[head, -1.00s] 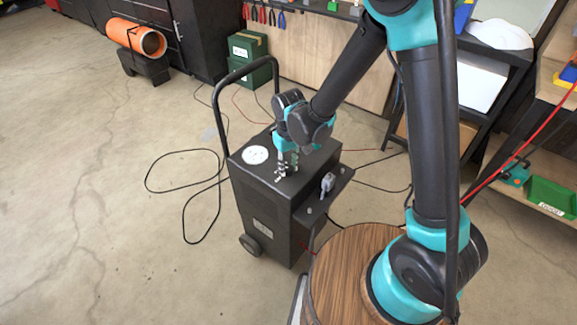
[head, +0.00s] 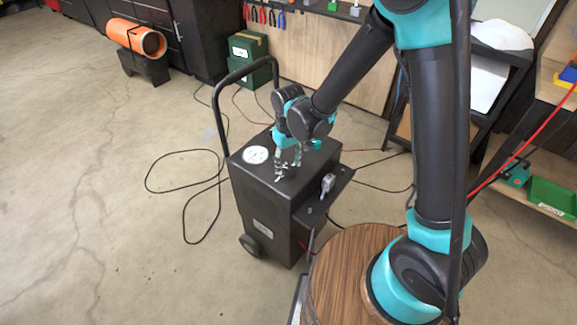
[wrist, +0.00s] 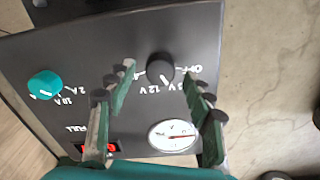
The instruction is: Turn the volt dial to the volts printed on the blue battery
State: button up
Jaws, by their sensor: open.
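The black volt dial (wrist: 160,66) sits on the dark top panel in the wrist view, with OFF, 12V and other partly hidden marks around it. In the head view my gripper (head: 287,170) is over the top of the black cart charger (head: 258,205), and hides the dial. I see no blue battery.
A teal knob (wrist: 45,84) marked 2A and 10A is left of the dial. A white meter (wrist: 172,136) and a red-lit window (wrist: 98,148) are nearer the gripper's base. A grey clamp (head: 327,184) sits on the cart's side shelf. Cables lie on the floor.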

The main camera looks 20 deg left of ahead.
aim_at(289, 168)
notch_tip(289, 168, up, 11)
jog(key=shift+f, duration=0.2)
dwell(0.5)
jog(key=w+d+m+t, duration=0.25)
jog(key=d+m, duration=0.25)
jog(key=d, duration=1.6)
jog(key=s+d+f+m+t, duration=0.1)
jog(key=s+d+m, duration=0.1)
jog(key=d, duration=0.6)
jog(key=s+d+f+m, duration=0.1)
jog(key=s+d+m, duration=0.1)
jog(key=s+d, duration=0.3)
jog(key=d, duration=0.2)
jog(key=shift+d+f+m+t, duration=0.3)
jog(key=shift+d+t, duration=0.05)
jog(key=shift+d, duration=0.05)
